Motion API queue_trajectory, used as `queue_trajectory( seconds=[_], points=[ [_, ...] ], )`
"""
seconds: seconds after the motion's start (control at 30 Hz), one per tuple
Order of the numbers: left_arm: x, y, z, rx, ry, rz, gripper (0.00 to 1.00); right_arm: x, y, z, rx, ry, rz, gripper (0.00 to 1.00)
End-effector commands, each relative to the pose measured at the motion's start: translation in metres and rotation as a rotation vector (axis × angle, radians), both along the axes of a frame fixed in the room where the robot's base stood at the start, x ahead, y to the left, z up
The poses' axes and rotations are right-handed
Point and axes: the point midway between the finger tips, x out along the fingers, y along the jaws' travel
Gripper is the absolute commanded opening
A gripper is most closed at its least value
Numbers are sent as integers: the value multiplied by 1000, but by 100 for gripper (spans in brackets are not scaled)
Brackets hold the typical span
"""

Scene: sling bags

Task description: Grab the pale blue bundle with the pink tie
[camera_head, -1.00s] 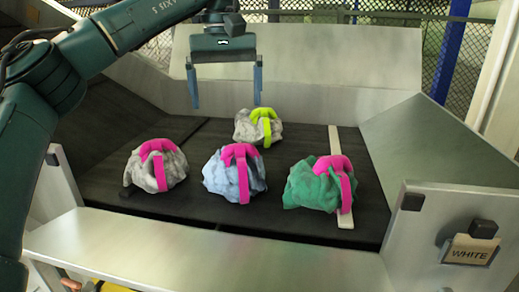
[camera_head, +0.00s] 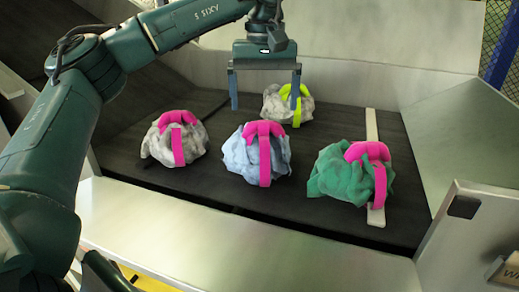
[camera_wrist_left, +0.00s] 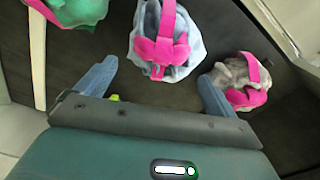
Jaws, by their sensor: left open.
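The pale blue bundle with the pink tie (camera_head: 240,158) sits on the dark surface, in the middle of the front row. In the left wrist view the pale blue bundle (camera_wrist_left: 190,45) lies at the top centre, ahead of the fingers. My left gripper (camera_head: 266,105) is open and empty, with its fingers pointing down above and behind this bundle. In the left wrist view the open fingers of my left gripper (camera_wrist_left: 155,85) are spread wide, with nothing between them except a small lime patch at the palm edge. My right gripper is not in view.
A grey-white bundle with a pink tie (camera_head: 160,145) is to the left, and a green bundle with a pink tie (camera_head: 335,176) to the right. A grey bundle with a lime tie (camera_head: 275,105) is behind. Metal walls (camera_head: 150,210) enclose the dark bed.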

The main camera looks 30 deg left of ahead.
Motion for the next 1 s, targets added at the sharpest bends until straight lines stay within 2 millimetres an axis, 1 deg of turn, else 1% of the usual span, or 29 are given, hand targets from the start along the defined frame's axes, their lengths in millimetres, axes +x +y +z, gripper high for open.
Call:
queue_trajectory(
  seconds=[0.1,0.23,0.33,0.53,1.0],
  points=[
    [-3,2,-18,1,3,1,94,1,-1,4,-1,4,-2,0],
    [-2,2,-35,1,3,2,94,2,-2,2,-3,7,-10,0],
    [-2,1,-40,-1,1,2,94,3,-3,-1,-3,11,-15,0],
    [-2,1,-41,-1,1,2,94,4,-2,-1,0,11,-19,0],
    [-2,1,-41,0,0,2,56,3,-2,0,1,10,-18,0]
  ],
)
